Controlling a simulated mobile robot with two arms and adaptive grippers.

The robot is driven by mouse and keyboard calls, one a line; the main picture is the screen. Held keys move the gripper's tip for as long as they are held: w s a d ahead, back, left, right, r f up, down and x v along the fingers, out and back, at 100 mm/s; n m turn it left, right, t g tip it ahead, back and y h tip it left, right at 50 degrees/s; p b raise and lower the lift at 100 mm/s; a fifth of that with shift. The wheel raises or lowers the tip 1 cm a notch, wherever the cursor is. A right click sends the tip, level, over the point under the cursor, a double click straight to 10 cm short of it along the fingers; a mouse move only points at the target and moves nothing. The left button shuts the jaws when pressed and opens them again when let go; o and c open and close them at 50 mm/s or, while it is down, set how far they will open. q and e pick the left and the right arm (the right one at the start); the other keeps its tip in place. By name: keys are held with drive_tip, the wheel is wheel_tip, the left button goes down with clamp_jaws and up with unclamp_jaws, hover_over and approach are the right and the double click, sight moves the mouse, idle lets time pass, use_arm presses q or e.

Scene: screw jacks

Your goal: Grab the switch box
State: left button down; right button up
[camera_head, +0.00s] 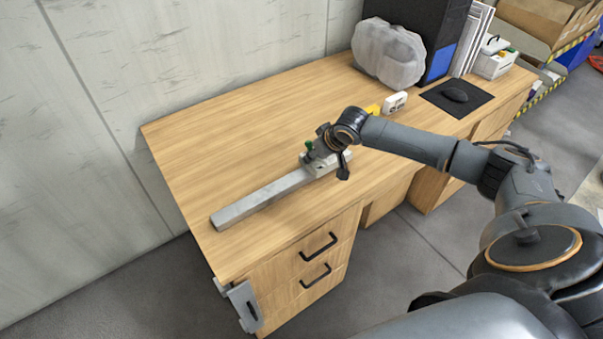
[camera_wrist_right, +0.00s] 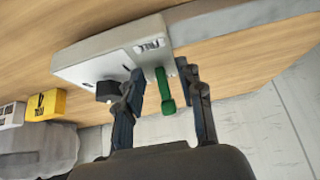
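The switch box (camera_head: 318,169) is a small light-grey box on the wooden desk, with a green lever and a grey bar running from it to the left. In the right wrist view the box (camera_wrist_right: 88,57) shows a printed label, a black knob (camera_wrist_right: 108,91) and the green lever (camera_wrist_right: 165,92). My right gripper (camera_wrist_right: 163,78) is open over the box, with one finger on either side of the green lever. One finger is close to the black knob; I cannot tell if it touches. My arm hides part of the box in the head view. My left gripper is not in view.
The grey bar (camera_head: 262,199) lies along the desk (camera_head: 215,135). Behind my arm are a yellow-and-white item (camera_head: 394,103), a wrapped grey bundle (camera_head: 388,53), a black computer case (camera_head: 437,25) and a mouse pad (camera_head: 470,101). The desk's left half is mostly clear.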

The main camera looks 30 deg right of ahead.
clamp_jaws()
drive_tip(key=shift+r, duration=0.2)
drive_tip(key=shift+w, duration=0.1)
